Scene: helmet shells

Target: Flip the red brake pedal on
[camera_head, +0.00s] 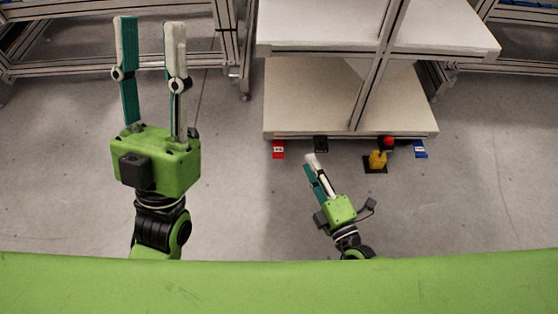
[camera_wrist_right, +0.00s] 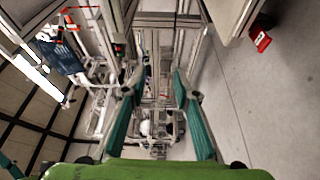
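The red brake pedal (camera_head: 278,149) is a small red block with a white mark on the floor, by the front left corner of the shelf unit. A red block with a white mark, which looks like the same pedal, also shows at the upper right of the right wrist view (camera_wrist_right: 261,41). My right gripper (camera_head: 311,162) is low, to the right of and nearer than the red pedal, apart from it. Its fingers stand apart and empty in the right wrist view (camera_wrist_right: 156,85). My left gripper (camera_head: 150,25) is raised at the left, open and empty. The pedal's switch position is too small to tell.
A black pedal (camera_head: 321,144), a yellow joystick-like device with a red knob (camera_head: 377,160) and a blue pedal (camera_head: 420,149) stand along the edge of the white shelf unit (camera_head: 320,97). The grey floor (camera_head: 240,210) between my arms is clear.

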